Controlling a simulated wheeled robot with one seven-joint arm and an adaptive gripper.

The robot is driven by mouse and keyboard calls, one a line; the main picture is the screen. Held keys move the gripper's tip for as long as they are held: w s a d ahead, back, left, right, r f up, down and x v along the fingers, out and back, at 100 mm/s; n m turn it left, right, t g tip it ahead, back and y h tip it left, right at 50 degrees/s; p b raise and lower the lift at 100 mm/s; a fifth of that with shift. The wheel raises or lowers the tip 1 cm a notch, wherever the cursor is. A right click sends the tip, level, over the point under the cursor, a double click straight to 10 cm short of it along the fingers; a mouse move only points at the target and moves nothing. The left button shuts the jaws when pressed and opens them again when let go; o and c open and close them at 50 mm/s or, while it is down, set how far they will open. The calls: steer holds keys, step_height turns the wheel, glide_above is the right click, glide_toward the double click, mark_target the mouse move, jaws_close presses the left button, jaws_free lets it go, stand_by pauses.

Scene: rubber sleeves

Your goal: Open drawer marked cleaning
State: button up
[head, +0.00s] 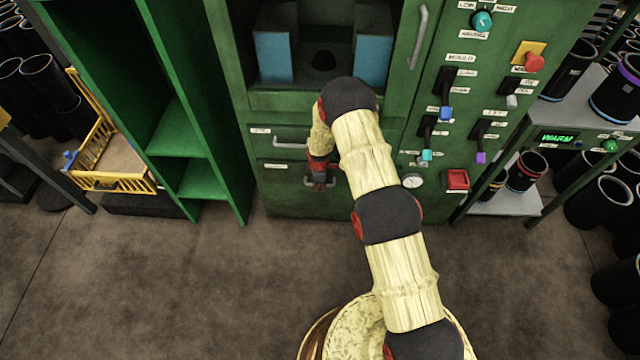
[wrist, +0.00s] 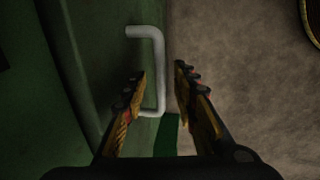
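Two drawers show in the green machine in the head view, one above the other. The upper drawer has a label (head: 260,130) and a light bar handle (head: 290,145). The lower drawer has a label (head: 278,166); both labels are too small to read for sure. My gripper (head: 319,184) is at the lower drawer's handle, partly covering it. In the wrist view the grey bar handle (wrist: 159,65) stands out from the green front. My gripper (wrist: 161,72) is open, with one finger on each side of the bar in the picture. I see no clear contact. The lower drawer looks shut.
A green open shelf (head: 180,130) stands left of the machine. A yellow basket (head: 110,182) is beyond it. Switches and a red box (head: 457,180) are on the machine's right panel. A grey stand (head: 507,203) is at right. The floor (head: 200,290) in front is clear.

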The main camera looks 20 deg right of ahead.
steer(key=c, duration=0.3)
steer(key=c, duration=0.4)
jaws_close()
stand_by(0.3)
